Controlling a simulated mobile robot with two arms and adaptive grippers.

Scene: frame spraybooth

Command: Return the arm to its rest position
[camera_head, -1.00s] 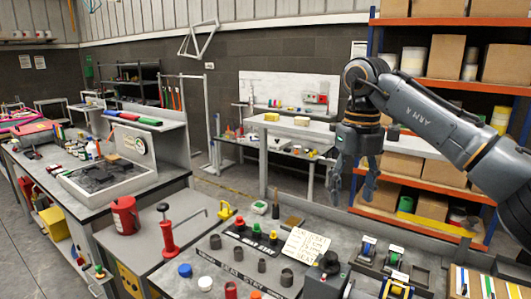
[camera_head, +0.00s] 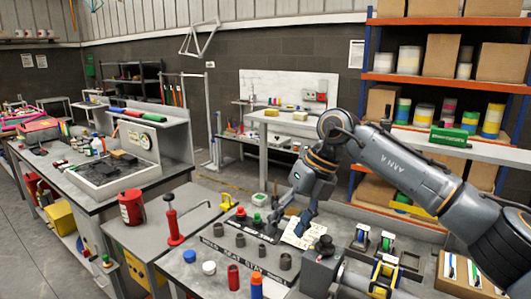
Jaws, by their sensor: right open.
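My right gripper (camera_head: 286,226) hangs at the end of my grey right arm (camera_head: 410,168), which comes in from the right. It points down over the front bench, beside the paper note (camera_head: 308,233) and the row of coloured caps. Its two fingers are apart and I see nothing between them. Whether the fingertips touch the bench is hard to tell. The red cap (camera_head: 240,213) and the green cap (camera_head: 257,219) are just left of the fingers. The gripper hides part of the rack behind it. My left gripper is not in view.
A red pump handle (camera_head: 172,222) and a red canister (camera_head: 131,208) stand at the left of the bench. Blue (camera_head: 189,256) and white (camera_head: 209,268) caps lie near the front. Several grey sockets stand in the rack. Shelves (camera_head: 470,82) with boxes stand behind my arm.

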